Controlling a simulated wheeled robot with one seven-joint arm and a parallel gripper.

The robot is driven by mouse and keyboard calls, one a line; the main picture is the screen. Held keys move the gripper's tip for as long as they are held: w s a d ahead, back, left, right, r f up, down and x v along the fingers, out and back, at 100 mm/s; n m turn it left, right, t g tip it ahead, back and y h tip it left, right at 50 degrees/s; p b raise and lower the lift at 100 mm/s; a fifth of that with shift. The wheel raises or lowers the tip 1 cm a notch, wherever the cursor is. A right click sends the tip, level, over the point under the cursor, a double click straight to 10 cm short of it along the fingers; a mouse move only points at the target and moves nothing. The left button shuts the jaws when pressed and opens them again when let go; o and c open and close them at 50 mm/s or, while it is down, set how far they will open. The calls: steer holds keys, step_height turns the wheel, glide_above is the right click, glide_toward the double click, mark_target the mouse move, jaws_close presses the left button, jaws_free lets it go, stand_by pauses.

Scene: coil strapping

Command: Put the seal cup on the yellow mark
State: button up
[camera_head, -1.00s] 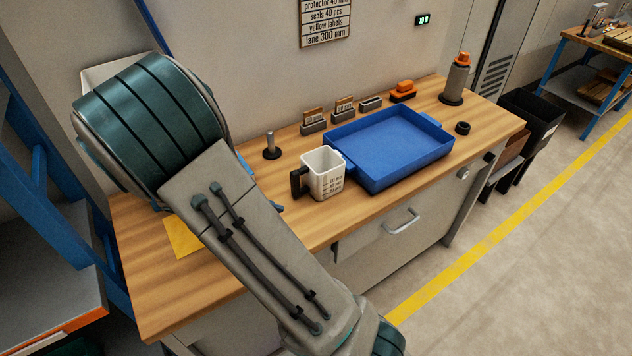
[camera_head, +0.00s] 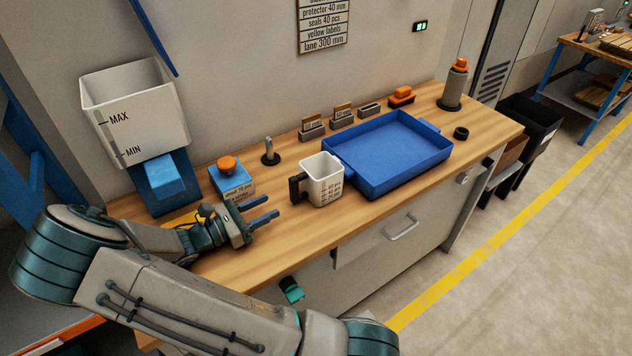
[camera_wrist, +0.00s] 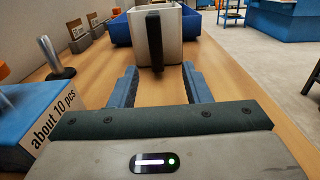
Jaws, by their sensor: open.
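The seal cup (camera_head: 323,180) is a white square cup with a black handle and printed level marks. It stands upright on the workbench, with its handle on the left. My gripper (camera_head: 268,208) is open and empty, low over the bench to the left of the cup. In the wrist view the cup (camera_wrist: 176,42) is straight ahead, its black handle (camera_wrist: 154,40) facing the gap between my blue fingers (camera_wrist: 160,88), with no contact. The yellow mark (camera_head: 185,218) lies on the bench at the left, mostly hidden behind my arm.
A blue tray (camera_head: 388,158) stands right beside the cup. A white MAX/MIN hopper (camera_head: 137,112) stands at the back left. Small labelled holders (camera_head: 312,130) line the wall.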

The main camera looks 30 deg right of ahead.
mark_target(291, 191)
steer(key=d, duration=0.4)
steer(key=shift+w+d, duration=0.1)
steer(key=shift+d, duration=0.05)
steer(key=d, duration=0.1)
steer(key=d+p, duration=0.1)
steer(key=d, duration=0.1)
steer(key=d+r, duration=0.1)
steer(key=shift+w+d+p, duration=0.15)
steer(key=shift+w+p, duration=0.15)
steer(key=shift+p, duration=0.1)
steer(key=shift+d+f, duration=0.1)
steer(key=shift+d, duration=0.3)
jaws_close()
